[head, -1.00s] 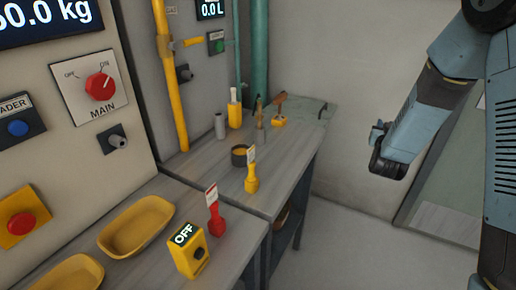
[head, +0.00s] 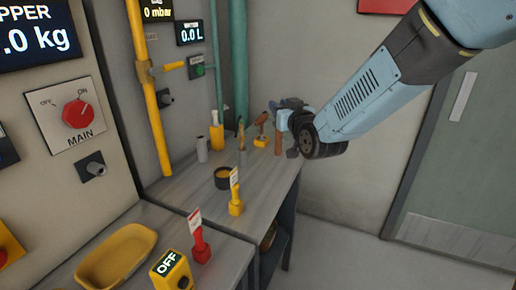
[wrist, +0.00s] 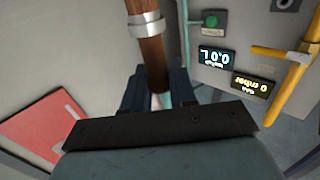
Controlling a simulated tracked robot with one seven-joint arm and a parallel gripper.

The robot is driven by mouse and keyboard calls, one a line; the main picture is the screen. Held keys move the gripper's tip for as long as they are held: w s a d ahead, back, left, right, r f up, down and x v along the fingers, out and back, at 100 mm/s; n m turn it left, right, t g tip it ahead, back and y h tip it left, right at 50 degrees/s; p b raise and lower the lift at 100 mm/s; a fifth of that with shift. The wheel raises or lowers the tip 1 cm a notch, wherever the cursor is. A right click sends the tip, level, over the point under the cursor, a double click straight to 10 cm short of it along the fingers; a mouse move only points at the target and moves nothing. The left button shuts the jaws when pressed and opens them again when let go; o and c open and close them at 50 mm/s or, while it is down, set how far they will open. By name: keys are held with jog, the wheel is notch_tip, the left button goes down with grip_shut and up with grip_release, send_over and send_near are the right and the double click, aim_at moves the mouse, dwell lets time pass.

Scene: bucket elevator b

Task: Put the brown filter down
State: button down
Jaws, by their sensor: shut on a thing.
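The brown filter shows in the wrist view as a brown cylinder (wrist: 152,62) with a silver band, between the jaws of my gripper (wrist: 158,100). In the head view, my gripper (head: 287,112) is over the far end of the grey bench (head: 187,186). A short brown length of the filter (head: 278,140) hangs below it, roughly upright. My gripper is shut on the filter. I cannot tell whether the filter's lower end touches the bench or hangs above it.
Near my gripper stand a yellow holder with a brown-topped tool (head: 261,140), a yellow-and-white bottle (head: 216,134) and a grey cylinder (head: 202,149). Closer are a dark pot (head: 222,180) and tagged yellow (head: 236,205) and red (head: 200,246) handles. The bench's middle has bare patches.

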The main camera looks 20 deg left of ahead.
jog(key=w+a+f, duration=0.2)
jog(key=w+f, duration=0.4)
jog(key=w+a+f, duration=0.2)
jog(key=w+f, duration=0.4)
jog(key=shift+a+f, duration=0.2)
jog(key=shift+a, duration=0.1)
jog(key=shift+f, duration=0.1)
jog(key=c, duration=0.9)
grip_release()
jog(key=shift+s, duration=0.1)
jog(key=v, duration=1.2)
